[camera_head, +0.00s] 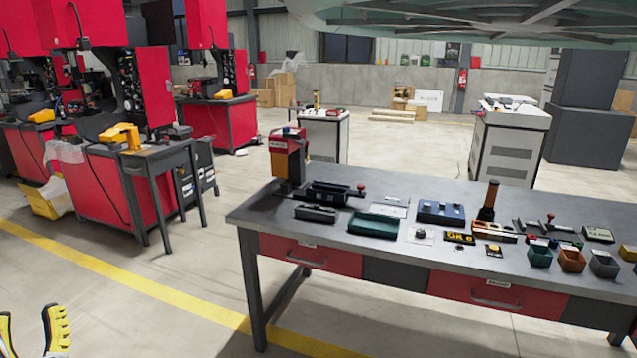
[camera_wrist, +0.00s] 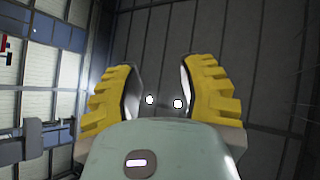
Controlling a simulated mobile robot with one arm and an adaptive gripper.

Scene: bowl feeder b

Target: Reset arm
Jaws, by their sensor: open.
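My gripper (camera_head: 32,332) shows at the bottom left corner of the head view, with its yellow ribbed fingers pointing up. It is away from the workbench, out over the floor to the left of it. In the wrist view my gripper (camera_wrist: 162,92) has its two yellow fingers spread apart with nothing between them. Behind the fingers the wrist view shows the dark panelled ceiling and a windowed wall on the left. The rest of my arm is outside the head view.
A grey workbench (camera_head: 390,262) with red drawers fills the right, holding a red press (camera_head: 287,157), small bins (camera_head: 572,260) and tools. Red machines (camera_head: 100,185) stand on the left. Open floor (camera_head: 130,300) with a yellow line lies between. A round overhead structure (camera_head: 450,25) hangs at the top.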

